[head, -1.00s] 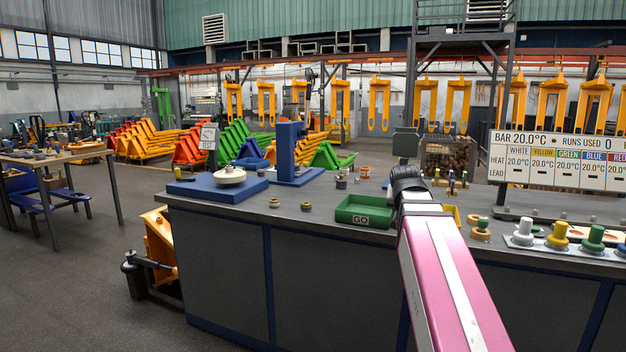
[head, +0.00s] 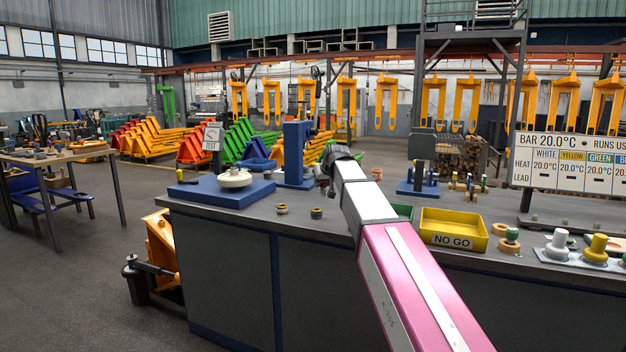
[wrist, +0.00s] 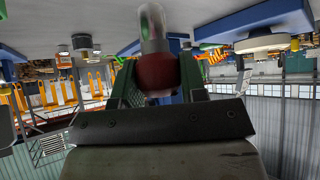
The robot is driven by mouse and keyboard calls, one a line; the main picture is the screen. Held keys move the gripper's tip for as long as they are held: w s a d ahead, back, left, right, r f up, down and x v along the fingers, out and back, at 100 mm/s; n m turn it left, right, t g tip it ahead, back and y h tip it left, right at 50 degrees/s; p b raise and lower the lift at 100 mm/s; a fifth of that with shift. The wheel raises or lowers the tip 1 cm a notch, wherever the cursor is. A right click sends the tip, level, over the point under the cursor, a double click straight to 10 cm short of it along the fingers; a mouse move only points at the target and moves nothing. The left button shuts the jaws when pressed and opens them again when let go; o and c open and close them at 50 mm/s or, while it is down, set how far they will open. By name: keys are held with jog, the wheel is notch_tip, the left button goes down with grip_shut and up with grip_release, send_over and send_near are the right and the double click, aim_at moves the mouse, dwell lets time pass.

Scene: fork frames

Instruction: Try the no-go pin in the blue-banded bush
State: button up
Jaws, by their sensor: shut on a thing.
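My gripper (wrist: 157,88) is shut on a pin with a dark red rounded grip (wrist: 157,76) and a grey metal end (wrist: 153,28), seen in the wrist view. In the head view my gripper (head: 325,175) is over the bench, left of the black wrist and mostly hidden by it; the pin cannot be made out there. A blue band cannot be made out for certain on either. The wrist view, upside down, also shows a small ringed bush (wrist: 82,41).
A blue upright stand (head: 294,155) and a blue plate with a white disc (head: 234,178) are near my gripper. The yellow NO GO tray (head: 453,227) is right of my arm; a green tray (head: 403,211) is partly hidden. Coloured-knob pieces (head: 596,247) stand further right.

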jog(key=a, duration=0.1)
jog(key=w+a, duration=0.1)
jog(key=shift+w+a, duration=0.3)
jog(key=shift+f, duration=2.35)
jog(key=shift+f, duration=0.75)
jog(key=shift+r, duration=0.85)
dwell(3.1)
